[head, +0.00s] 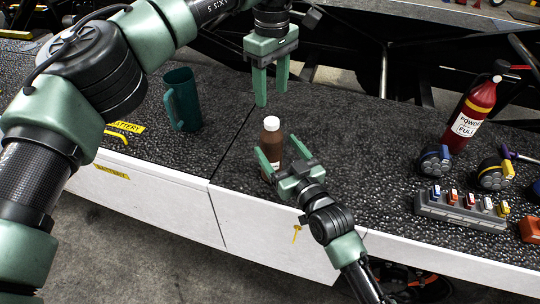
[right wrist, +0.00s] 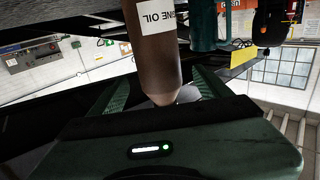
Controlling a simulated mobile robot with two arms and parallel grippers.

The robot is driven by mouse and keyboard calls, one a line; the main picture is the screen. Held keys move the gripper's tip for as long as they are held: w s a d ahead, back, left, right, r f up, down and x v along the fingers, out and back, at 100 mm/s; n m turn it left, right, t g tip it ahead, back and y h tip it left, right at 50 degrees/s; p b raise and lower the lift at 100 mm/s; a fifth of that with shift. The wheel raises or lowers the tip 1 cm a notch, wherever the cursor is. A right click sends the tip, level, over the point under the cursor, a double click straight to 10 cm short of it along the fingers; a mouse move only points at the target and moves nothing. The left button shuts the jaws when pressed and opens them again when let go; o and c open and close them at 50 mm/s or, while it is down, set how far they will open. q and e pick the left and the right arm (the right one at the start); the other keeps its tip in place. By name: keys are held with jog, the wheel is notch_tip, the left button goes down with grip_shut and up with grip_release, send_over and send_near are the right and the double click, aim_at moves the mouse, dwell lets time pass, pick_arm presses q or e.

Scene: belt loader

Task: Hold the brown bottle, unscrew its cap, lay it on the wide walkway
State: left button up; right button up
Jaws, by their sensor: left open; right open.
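The brown bottle (head: 271,142) stands upright with its white cap (head: 271,123) on, on the dark speckled walkway (head: 345,140) near its front edge. My right gripper (head: 279,150) is open, with its fingers on either side of the bottle. In the right wrist view the bottle (right wrist: 155,50) appears upside down between the spread fingers, its label partly cut off. My left gripper (head: 269,98) is open and empty, pointing down just above the cap, without visible contact.
A teal mug (head: 182,98) stands to the left. A red fire extinguisher (head: 470,115), round blue and yellow connectors (head: 434,160), a grey block of coloured switches (head: 462,208) and an orange piece (head: 531,229) are at the right. The walkway between bottle and connectors is clear.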

jog(key=x, duration=0.7)
jog(key=shift+w, duration=0.2)
grip_shut()
